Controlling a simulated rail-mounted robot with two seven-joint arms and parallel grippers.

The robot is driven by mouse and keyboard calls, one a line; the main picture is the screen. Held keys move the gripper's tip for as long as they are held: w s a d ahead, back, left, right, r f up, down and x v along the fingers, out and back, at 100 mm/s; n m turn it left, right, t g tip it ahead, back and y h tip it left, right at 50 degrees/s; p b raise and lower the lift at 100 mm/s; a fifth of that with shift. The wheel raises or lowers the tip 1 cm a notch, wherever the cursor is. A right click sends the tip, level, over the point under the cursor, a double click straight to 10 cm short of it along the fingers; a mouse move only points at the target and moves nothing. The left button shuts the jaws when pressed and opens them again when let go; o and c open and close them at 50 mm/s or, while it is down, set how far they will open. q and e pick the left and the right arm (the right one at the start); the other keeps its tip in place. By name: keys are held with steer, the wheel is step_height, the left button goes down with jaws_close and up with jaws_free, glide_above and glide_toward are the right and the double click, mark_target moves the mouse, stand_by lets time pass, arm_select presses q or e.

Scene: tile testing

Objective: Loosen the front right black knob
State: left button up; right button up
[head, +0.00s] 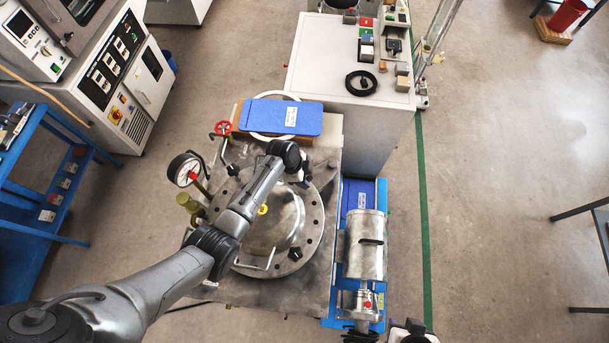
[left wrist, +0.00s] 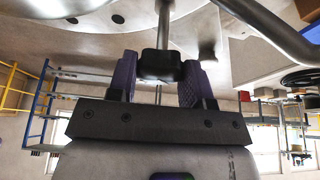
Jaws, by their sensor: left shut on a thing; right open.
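The round metal lid (head: 312,215) of the vessel carries black knobs near its rim. My left gripper (head: 302,181) is over the lid's far right edge in the head view. In the left wrist view, a black knob (left wrist: 160,66) on a metal stud sits between the purple pads of my left gripper (left wrist: 158,82), which is shut on it. The arm and gripper hide this knob in the head view. Another black knob (head: 295,253) at the lid's near right is free, and one (head: 232,169) shows at the far left. My right gripper (head: 411,329) is open at the bottom edge, partly cut off.
A pressure gauge (head: 185,169) and a red valve wheel (head: 222,128) stand left of the lid. A blue plate (head: 281,117) lies behind it. A bent handle (head: 257,262) rises at the lid's near side. Floor is open farther right.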

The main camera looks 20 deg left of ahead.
arm_select(q)
steer(key=shift+s+r+n+t+p, duration=0.15)
steer(key=shift+n+t+p, duration=0.15)
steer(key=shift+n+p, duration=0.45)
steer(key=shift+n+t+y+p, duration=0.3)
steer(key=shift+n+t+p, duration=0.1)
steer(key=shift+n+p, duration=0.75)
steer(key=n+p, duration=0.1)
steer(key=n, duration=0.1)
steer(key=shift+d+n+t+y+p, duration=0.1)
steer(key=shift+n+t+y+p, duration=0.2)
steer(key=shift+n+t+p, duration=0.1)
steer(key=n+y+p, duration=0.1)
steer(key=n+p, duration=0.1)
steer(key=n, duration=0.1)
steer(key=shift+n+t, duration=0.3)
steer(key=n, duration=0.1)
steer(key=n+y+p, duration=0.1)
steer(key=n, duration=0.1)
steer(key=shift+d+n+t+y, duration=0.15)
steer(key=shift+n+t+y, duration=0.15)
steer(key=n+y, duration=0.1)
steer(key=n, duration=0.2)
steer(key=shift+f, duration=0.2)
steer(key=shift+n+y, duration=0.3)
steer(key=shift+n, duration=0.4)
